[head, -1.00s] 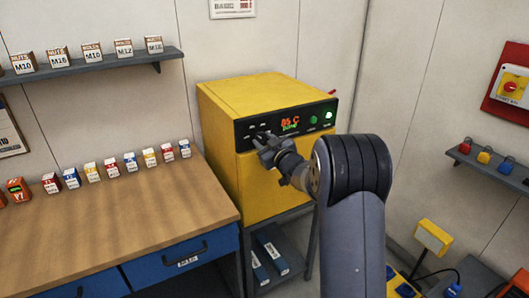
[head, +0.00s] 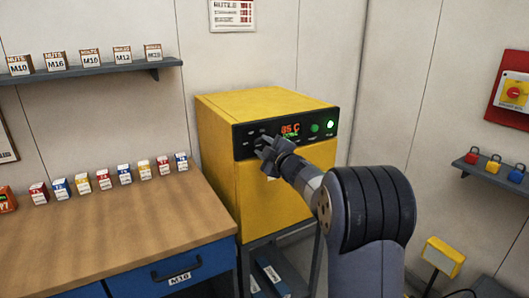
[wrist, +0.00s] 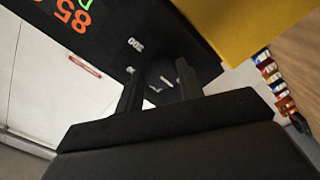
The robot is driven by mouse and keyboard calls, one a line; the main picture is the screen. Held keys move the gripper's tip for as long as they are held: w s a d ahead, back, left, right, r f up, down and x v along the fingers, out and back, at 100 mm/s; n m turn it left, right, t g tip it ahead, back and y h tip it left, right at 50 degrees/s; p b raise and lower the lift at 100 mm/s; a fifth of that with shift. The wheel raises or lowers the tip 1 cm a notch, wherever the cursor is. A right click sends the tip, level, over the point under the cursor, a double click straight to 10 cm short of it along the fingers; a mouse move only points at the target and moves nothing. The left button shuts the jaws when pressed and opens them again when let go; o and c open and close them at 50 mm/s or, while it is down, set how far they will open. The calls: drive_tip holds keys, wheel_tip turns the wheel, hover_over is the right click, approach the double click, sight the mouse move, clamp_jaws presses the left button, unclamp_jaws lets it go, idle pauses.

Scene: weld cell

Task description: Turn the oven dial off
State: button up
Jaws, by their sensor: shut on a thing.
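The yellow oven (head: 275,203) stands on a grey stand in the middle of the head view. Its black front panel carries an orange "85 C" display (head: 290,129) with smaller green text below. The display also shows rotated in the wrist view (wrist: 73,14). My gripper (head: 266,143) is at the left part of the panel and covers the dial there. In the wrist view, the black dial (wrist: 158,86) with a small white mark sits between the two fingers of my gripper (wrist: 160,92), which are shut on it. A "200" scale mark shows beside it; the other markings are partly hidden.
A wooden workbench (head: 110,235) with several small labelled boxes stands left of the oven. A shelf (head: 95,72) with nut boxes hangs above it. On the right wall are a red-and-yellow switch (head: 516,92) and a small shelf with padlocks (head: 493,167).

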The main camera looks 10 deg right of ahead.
idle(0.4)
drive_tip(key=o, duration=1)
drive_tip(key=b+v, duration=0.1)
drive_tip(key=v, duration=1)
drive_tip(key=shift+b, duration=0.4)
drive_tip(key=shift+w, duration=0.2)
